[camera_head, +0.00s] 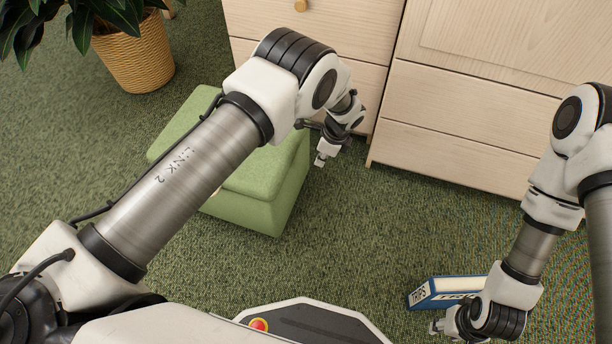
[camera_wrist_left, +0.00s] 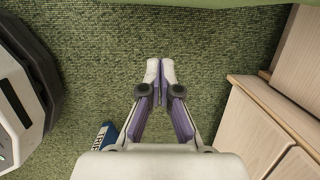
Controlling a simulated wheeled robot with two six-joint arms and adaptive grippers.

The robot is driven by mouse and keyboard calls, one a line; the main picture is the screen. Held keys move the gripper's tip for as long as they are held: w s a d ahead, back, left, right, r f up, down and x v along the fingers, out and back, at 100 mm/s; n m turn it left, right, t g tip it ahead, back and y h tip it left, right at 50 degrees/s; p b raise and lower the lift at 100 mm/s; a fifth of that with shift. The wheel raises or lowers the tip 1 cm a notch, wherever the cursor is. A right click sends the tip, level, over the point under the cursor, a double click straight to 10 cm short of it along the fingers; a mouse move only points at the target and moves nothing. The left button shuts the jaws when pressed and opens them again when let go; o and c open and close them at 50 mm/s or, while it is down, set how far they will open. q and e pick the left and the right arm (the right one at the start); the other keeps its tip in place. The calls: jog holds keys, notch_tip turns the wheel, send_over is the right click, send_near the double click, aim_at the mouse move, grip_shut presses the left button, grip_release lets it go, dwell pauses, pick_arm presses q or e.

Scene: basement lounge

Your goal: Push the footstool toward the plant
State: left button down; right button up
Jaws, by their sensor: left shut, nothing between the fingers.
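The green footstool (camera_head: 262,190) stands on the carpet left of centre in the head view, partly hidden behind my left arm. The plant (camera_head: 133,48) stands in a woven basket at the upper left, beyond the stool. My left gripper (camera_head: 320,160) is at the stool's right side, near the dresser; it is shut and empty. In the left wrist view its fingertips (camera_wrist_left: 160,66) are together above the carpet, and a green edge of the footstool (camera_wrist_left: 200,3) runs along the top. My right gripper (camera_head: 437,327) is low at the lower right, beside a blue box file; its fingers are too small to judge.
Pale wooden drawer units (camera_head: 470,130) stand behind and to the right of the left gripper. The blue and white box file (camera_head: 447,290) lies on the carpet near the right gripper. Carpet between the stool and the plant basket looks clear.

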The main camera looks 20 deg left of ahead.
pick_arm(q)
jog(key=a+f+b, duration=0.4)
jog(key=a+f, duration=0.2)
jog(key=f, duration=0.3)
jog(key=shift+w+a+b, duration=0.2)
jog(key=shift+w+b, duration=0.05)
jog(key=shift+b, duration=0.15)
